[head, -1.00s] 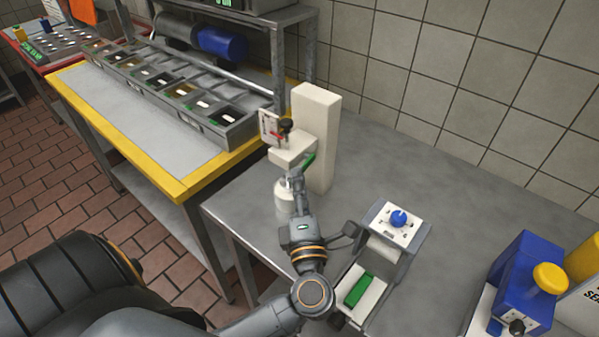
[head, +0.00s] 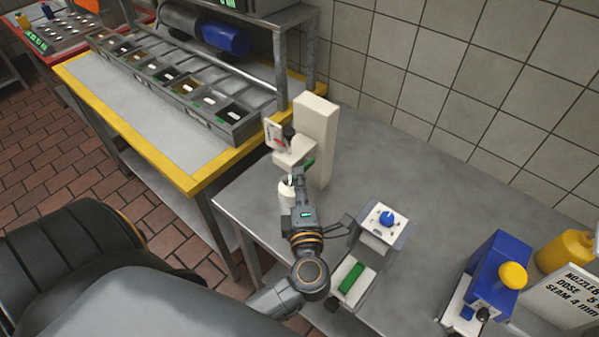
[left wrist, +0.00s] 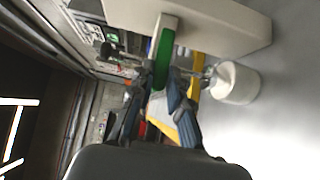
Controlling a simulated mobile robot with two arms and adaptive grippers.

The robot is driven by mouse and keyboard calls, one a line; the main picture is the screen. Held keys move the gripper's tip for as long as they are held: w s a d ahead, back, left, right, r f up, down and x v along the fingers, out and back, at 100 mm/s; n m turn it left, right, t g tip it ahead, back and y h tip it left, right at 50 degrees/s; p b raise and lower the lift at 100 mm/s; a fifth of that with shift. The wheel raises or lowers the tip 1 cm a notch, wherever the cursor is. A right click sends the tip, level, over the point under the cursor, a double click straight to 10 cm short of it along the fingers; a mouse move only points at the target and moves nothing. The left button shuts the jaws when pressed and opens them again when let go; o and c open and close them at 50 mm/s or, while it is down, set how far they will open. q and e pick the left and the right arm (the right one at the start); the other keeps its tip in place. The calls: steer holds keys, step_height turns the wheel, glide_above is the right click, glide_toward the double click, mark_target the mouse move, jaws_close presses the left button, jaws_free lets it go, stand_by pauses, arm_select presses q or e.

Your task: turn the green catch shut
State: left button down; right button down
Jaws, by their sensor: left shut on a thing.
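The green catch (head: 310,163) is a small green lever on the side of the white dispenser column (head: 316,130). In the left wrist view the catch (left wrist: 162,55) points down from the white body between my fingers. My left gripper (head: 301,176) is at the catch, and in the left wrist view its fingertips (left wrist: 160,88) are shut on the catch's near end. A white cylinder (head: 286,192) hangs below the dispenser's arm, beside the gripper, and shows at the right in the left wrist view (left wrist: 236,83). My right gripper is out of view.
A device with a blue knob (head: 387,218) and a green bar (head: 351,279) stand right of my left arm. A blue device with a yellow knob (head: 497,272) is farther right. A yellow-edged bench with bins (head: 160,92) stands left. The steel table (head: 440,180) is clear behind.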

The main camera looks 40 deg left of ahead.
arm_select(q)
steer(key=c, duration=1.3)
jaws_free()
steer(key=v, duration=1.2)
